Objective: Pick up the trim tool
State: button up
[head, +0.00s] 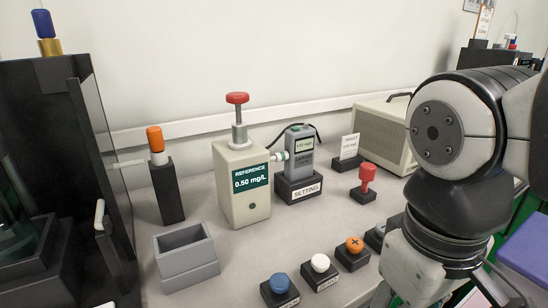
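No object carries a readable "trim tool" label. One tool-like thing is an orange-topped piece with a white collar (155,141), upright in a tall black block (168,192) at the left. A red-handled piece (367,177) stands upright in a low black base at the right; I cannot tell which is the trim tool. A grey handheld tester (299,154) with a lit screen stands in a black holder marked SETTING (298,188). My arm fills the right side and runs out of the bottom edge; my gripper's fingertips are not in view.
A beige REFERENCE box (243,190) reading 0.50 mg/L, with a red knob, stands mid-bench. An open grey bin (187,256) is front left. Blue (279,283), white (320,263) and orange (355,245) buttons line the front. A dark glass-sided cabinet (45,150) bounds the left.

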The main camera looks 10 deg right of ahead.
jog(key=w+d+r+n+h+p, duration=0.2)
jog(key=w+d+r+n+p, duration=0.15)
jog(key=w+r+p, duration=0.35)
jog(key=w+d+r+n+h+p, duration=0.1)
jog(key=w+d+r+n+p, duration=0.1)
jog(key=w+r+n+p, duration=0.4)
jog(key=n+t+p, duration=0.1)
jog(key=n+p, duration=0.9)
jog(key=p, duration=0.6)
send_near(367, 166)
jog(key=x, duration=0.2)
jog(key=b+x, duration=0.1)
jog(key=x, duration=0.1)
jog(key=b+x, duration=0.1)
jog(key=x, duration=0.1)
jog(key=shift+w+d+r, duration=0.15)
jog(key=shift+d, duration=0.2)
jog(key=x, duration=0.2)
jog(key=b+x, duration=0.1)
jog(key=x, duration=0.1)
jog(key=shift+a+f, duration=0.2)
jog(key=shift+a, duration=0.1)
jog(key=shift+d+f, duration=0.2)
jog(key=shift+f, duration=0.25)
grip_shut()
